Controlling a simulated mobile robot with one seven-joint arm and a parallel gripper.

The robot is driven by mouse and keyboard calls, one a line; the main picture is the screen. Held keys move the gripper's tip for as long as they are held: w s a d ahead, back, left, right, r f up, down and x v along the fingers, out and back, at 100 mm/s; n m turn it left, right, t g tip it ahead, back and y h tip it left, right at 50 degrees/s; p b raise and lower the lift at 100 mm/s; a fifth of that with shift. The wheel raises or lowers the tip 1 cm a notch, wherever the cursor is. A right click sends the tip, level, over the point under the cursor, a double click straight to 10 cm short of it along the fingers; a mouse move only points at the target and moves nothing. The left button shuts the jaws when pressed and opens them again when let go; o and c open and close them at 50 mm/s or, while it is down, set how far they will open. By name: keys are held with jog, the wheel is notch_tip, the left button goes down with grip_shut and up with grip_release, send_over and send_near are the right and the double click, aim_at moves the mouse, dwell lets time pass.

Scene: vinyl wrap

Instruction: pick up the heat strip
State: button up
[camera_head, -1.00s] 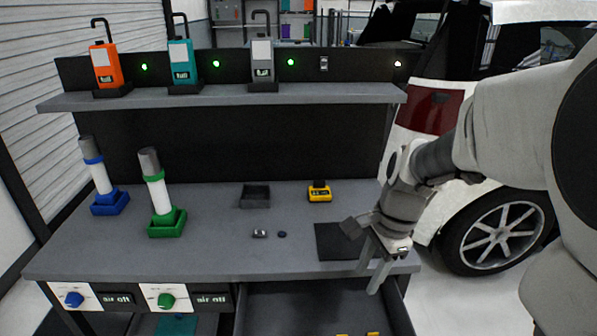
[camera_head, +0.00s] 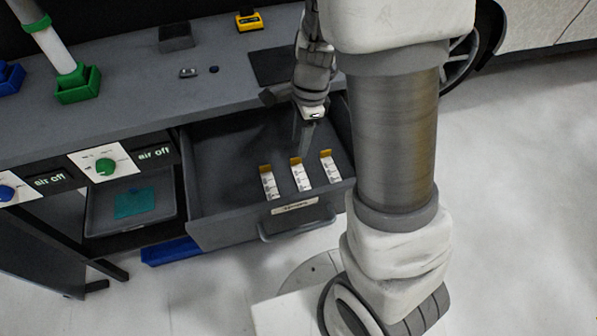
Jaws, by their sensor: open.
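Three white strips with orange ends and dark print lie side by side in the open drawer (camera_head: 225,165): a left strip (camera_head: 269,184), a middle strip (camera_head: 302,176) and a right strip (camera_head: 330,168). The print is too small to read, so I cannot tell which one is the heat strip. My gripper (camera_head: 303,138) points down over the drawer, behind the middle strip in the picture. It is open, with nothing seen between its fingers. I cannot tell its exact height above the drawer floor.
The drawer's front wall has a label (camera_head: 294,206) and a handle (camera_head: 297,226). The workbench (camera_head: 130,105) behind carries a dark tray (camera_head: 176,38), a yellow device (camera_head: 249,21) and a black mat (camera_head: 275,66). A lower tray (camera_head: 100,212) holds a teal cloth (camera_head: 135,203).

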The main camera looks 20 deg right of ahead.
aim_at(296, 158)
jog(key=shift+w+a+f+b, duration=0.1)
jog(key=shift+a+f+b, duration=0.1)
jog(key=shift+f+b, duration=0.85)
jog(key=shift+a+f+b, duration=0.2)
jog(key=shift+f+b, duration=0.2)
jog(key=shift+f, duration=1.25)
jog(key=shift+r, duration=0.1)
grip_shut()
